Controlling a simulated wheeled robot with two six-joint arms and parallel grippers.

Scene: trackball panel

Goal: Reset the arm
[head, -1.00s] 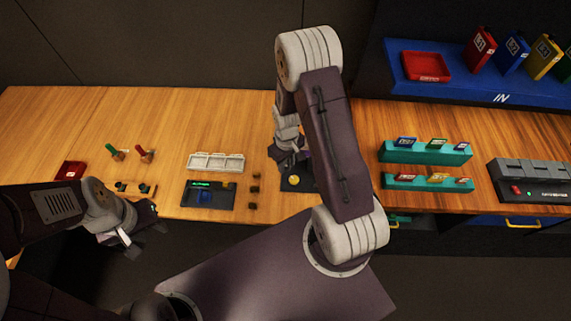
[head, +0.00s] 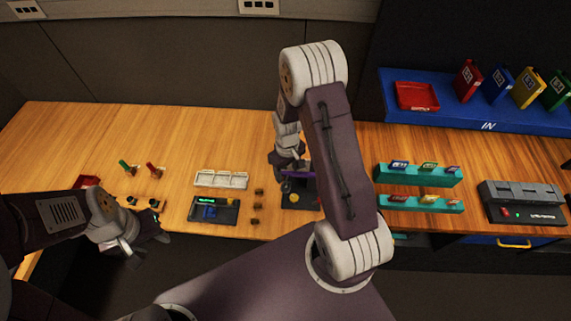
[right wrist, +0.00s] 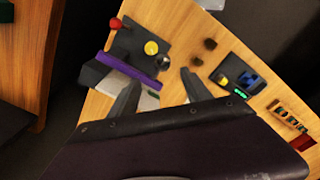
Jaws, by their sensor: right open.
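The trackball panel (right wrist: 135,40) is a black plate on the wooden table, with a yellow round part (right wrist: 151,48), a red knob (right wrist: 115,23) and a dark ball (right wrist: 162,62). In the head view the panel (head: 300,202) is partly hidden by my right arm. A purple bar (right wrist: 128,75) lies along the panel's near side in the right wrist view. My right gripper (right wrist: 160,80) is open, its fingers apart beside the panel, with nothing seen held. My left gripper (head: 140,247) hangs off the table's front edge at the left; its jaws are unclear.
A black device with a green display (head: 214,209) and a white tray (head: 220,179) stand left of the panel, with small dark knobs (head: 257,207) between. Teal racks (head: 418,174) stand right. A blue shelf (head: 470,118) holds a red tray and colored boxes.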

